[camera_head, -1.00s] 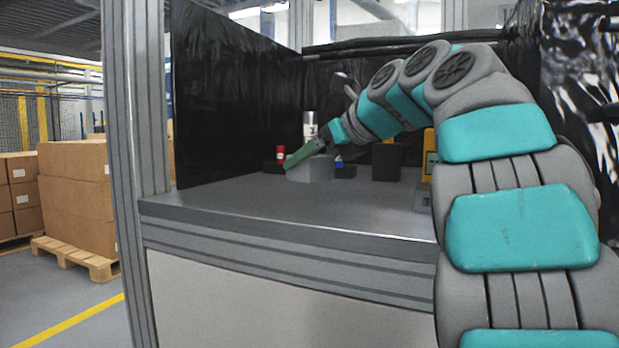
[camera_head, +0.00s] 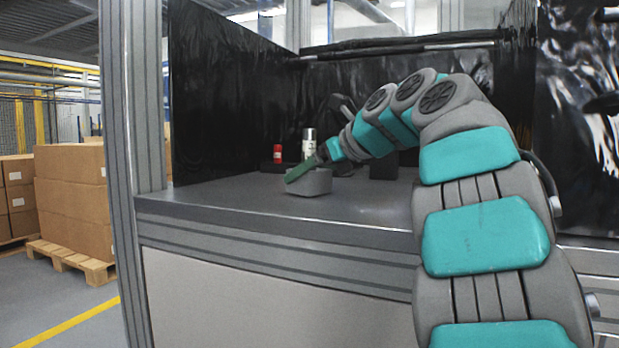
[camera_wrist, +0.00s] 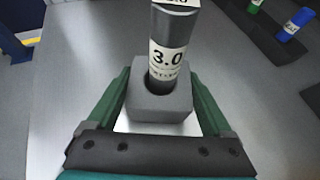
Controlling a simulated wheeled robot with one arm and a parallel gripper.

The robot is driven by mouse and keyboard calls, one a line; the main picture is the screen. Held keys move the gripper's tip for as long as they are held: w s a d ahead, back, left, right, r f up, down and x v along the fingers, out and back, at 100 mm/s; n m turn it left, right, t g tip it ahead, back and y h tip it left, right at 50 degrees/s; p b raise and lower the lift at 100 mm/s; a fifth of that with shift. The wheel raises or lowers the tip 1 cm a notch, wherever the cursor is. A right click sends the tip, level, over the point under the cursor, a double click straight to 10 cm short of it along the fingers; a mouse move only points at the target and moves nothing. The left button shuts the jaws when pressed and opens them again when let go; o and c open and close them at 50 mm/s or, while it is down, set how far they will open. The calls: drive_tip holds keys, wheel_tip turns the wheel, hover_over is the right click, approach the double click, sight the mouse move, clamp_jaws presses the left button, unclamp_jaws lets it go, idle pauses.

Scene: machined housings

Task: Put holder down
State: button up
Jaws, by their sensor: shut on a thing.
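The holder is a grey block (camera_wrist: 160,108) with a round hole in its top. A dark grey cylinder with a white "3.0" label (camera_wrist: 167,55) stands in that hole in the wrist view. My gripper (camera_wrist: 158,88) has its green fingers on either side of the block and is shut on it. In the head view the block (camera_head: 312,183) is at or just above the grey table top (camera_head: 240,200), near its front left; I cannot tell whether it touches. A cylinder with a pale label (camera_head: 309,143) shows above the fingers there.
A red-capped item (camera_head: 277,153) on a dark base stands behind, to the left. A black block (camera_head: 383,165) stands to the right. The wrist view shows green (camera_wrist: 257,3) and blue (camera_wrist: 298,20) items in dark holders at upper right. Bare table surrounds the block.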

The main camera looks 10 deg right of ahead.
drive_tip(key=shift+f, duration=0.1)
drive_tip(key=o, duration=1.2)
drive_tip(key=shift+s+r, duration=0.1)
drive_tip(key=shift+r, duration=0.2)
drive_tip(key=p+v, duration=0.1)
drive_tip(key=v, duration=0.6)
drive_tip(key=shift+s+d, duration=0.15)
drive_tip(key=shift+d, duration=0.05)
